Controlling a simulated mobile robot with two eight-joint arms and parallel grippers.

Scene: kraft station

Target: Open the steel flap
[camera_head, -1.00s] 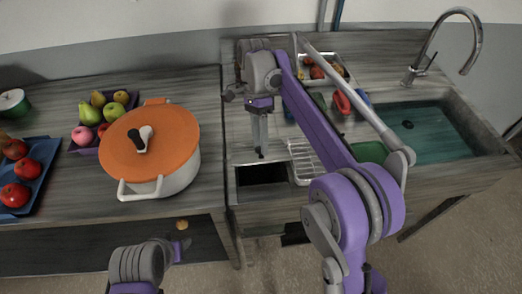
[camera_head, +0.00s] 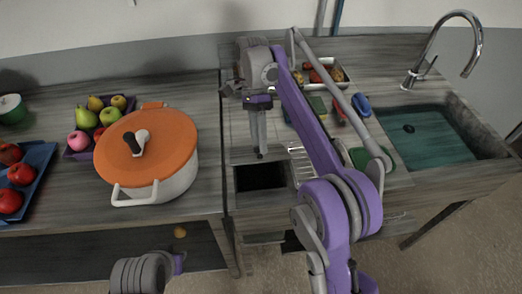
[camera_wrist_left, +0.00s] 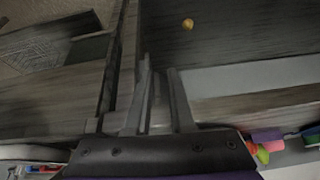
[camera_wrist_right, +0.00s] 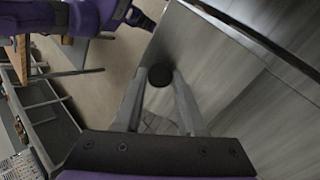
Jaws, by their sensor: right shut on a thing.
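My right gripper (camera_head: 260,154) points down at the middle counter and is shut on a small black round knob (camera_wrist_right: 160,75), which shows between its fingertips in the right wrist view. Just in front of it in the head view is a dark square opening (camera_head: 260,177) in the counter. A grey striped panel (camera_wrist_right: 235,65) fills the right of the right wrist view; I cannot tell whether it is the steel flap. The flap's outline and angle are unclear behind the gripper. My left gripper (camera_wrist_left: 160,75) is open and empty, low before the left counter.
A white pot with an orange lid (camera_head: 147,146) stands on the left counter, near a fruit tray (camera_head: 75,153) and a blue tray (camera_head: 38,190). A ridged metal rack (camera_head: 301,160) lies right of the opening. A sink (camera_head: 436,132) is farther right.

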